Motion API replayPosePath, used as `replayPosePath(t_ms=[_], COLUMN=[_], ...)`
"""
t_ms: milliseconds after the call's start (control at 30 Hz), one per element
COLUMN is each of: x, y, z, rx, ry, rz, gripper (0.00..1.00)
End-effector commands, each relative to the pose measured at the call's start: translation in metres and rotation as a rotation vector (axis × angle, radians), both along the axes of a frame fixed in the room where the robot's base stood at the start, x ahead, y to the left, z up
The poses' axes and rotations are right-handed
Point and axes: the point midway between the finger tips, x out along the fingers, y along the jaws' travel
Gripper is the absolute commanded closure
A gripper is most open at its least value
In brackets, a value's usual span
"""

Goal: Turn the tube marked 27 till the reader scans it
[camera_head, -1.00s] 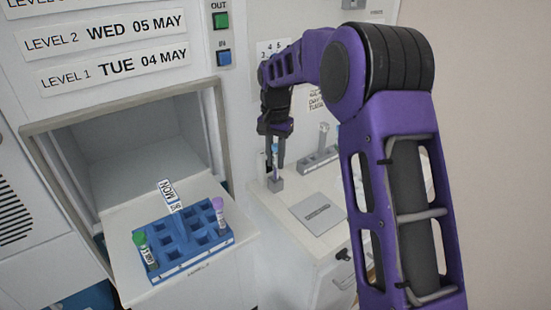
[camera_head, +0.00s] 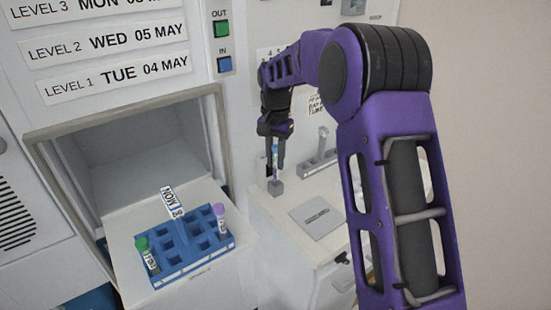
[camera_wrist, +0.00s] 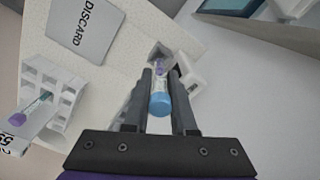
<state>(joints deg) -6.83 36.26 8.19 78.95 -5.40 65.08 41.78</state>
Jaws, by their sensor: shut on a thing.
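A slim tube with a light blue cap (camera_wrist: 160,103) stands between the fingers of my gripper (camera_wrist: 160,78) in the wrist view. My gripper is shut on it. In the head view my gripper (camera_head: 276,158) points down over the counter, and the tube (camera_head: 275,150) shows as a thin blue-and-white strip between the fingers. Below it is a small grey holder block (camera_head: 275,187); I cannot tell whether the tube rests fully in it. The tube's number cannot be read. I cannot pick out the reader or any scan signal for certain.
A grey plate marked DISCARD (camera_wrist: 82,28) lies on the counter, also in the head view (camera_head: 317,215). A pale rack (camera_wrist: 50,92) with a purple-capped tube stands nearby. A blue rack (camera_head: 190,262) with green- and purple-capped tubes sits on the open drawer at left.

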Motion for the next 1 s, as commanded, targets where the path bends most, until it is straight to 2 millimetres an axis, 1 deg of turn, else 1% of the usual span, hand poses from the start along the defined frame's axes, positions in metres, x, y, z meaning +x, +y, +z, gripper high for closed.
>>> replayPosePath(t_ms=[1000], x=[-0.0004], y=[0.0003], z=[-0.0089], rx=[0.0], ry=[0.001], rz=[0.001], gripper=[1.0])
